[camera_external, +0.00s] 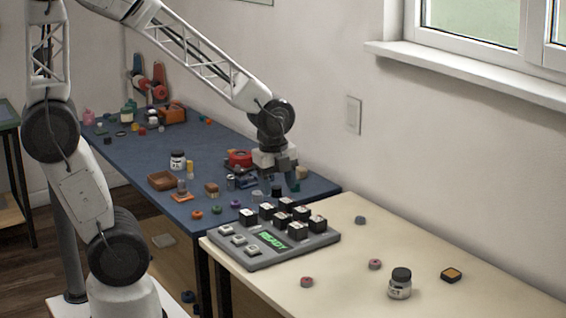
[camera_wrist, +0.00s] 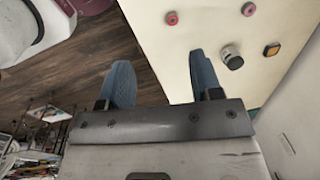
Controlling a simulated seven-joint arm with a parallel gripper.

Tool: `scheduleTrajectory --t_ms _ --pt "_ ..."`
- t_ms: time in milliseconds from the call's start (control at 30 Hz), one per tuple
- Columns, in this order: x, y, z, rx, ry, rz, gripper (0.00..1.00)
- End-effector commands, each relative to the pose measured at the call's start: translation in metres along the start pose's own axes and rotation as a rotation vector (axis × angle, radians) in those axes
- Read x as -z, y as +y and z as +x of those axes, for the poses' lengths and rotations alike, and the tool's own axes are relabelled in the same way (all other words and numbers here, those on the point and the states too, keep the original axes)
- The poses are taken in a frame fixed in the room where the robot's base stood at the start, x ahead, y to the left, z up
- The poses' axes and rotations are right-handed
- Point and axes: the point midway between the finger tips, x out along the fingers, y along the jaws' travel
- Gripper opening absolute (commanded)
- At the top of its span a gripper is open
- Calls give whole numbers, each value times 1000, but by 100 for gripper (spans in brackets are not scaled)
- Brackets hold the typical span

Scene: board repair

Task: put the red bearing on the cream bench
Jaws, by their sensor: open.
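The cream bench (camera_external: 340,240) fills the lower right of the external view and also shows in the wrist view (camera_wrist: 170,50). Two small reddish-pink rings lie on it: one near its front edge (camera_external: 306,282) and one farther right (camera_external: 375,264). They also show in the wrist view, left (camera_wrist: 171,18) and right (camera_wrist: 248,9). An orange-red ring (camera_external: 197,214) lies on the blue table's near edge. I cannot tell which ring is the red bearing. My gripper (camera_external: 285,183) is open over the blue table's right end; its fingers (camera_wrist: 163,85) hold nothing.
A grey keypad box (camera_external: 270,242) with a green display stands at the cream bench's left end. A jar (camera_external: 400,284), a yellow-black square (camera_external: 451,275) and a grey piece (camera_external: 360,220) lie on the bench. The blue table (camera_external: 140,155) is cluttered. The bench's right part is mostly free.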

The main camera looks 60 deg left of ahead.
Motion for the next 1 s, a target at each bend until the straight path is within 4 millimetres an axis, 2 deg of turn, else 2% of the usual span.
scheduleTrajectory --t_ms 200,600,800,1000 --pt "-22 19 -37 36 5 -380 59" --pt "-54 64 -94 91 37 -1083 59" --pt "-65 88 -117 115 65 -1408 59" --pt "-71 104 -129 126 85 -1613 59"
